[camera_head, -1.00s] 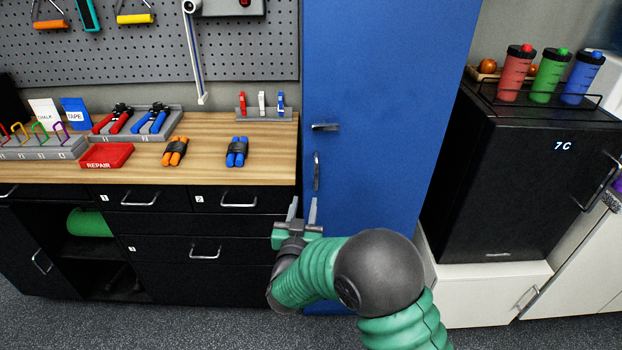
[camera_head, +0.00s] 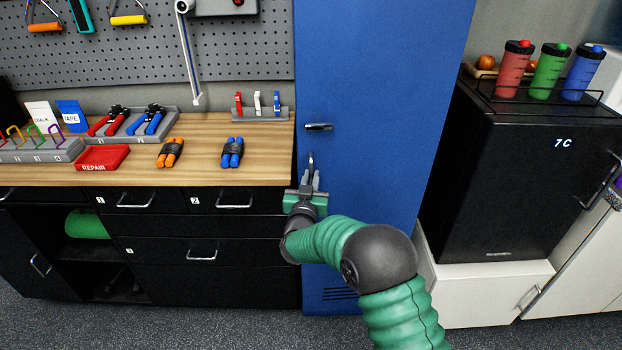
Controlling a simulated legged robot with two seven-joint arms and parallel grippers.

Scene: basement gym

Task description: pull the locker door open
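The blue locker door (camera_head: 385,120) stands in the middle of the view and looks closed. A vertical metal bar handle (camera_head: 311,160) is near its left edge; only the upper part shows. My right gripper (camera_head: 310,176) is at this handle, with one finger on each side of the bar. The fingers are close together and look shut on it, hiding its lower part. A short horizontal metal lever (camera_head: 319,127) sits on the door above the handle. My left gripper is not in view.
A wooden-topped workbench (camera_head: 200,178) with black drawers stands left of the locker, with tools on it. A black mini fridge (camera_head: 500,190) on a white cabinet (camera_head: 480,290) stands to the right. Grey floor (camera_head: 230,325) lies in front.

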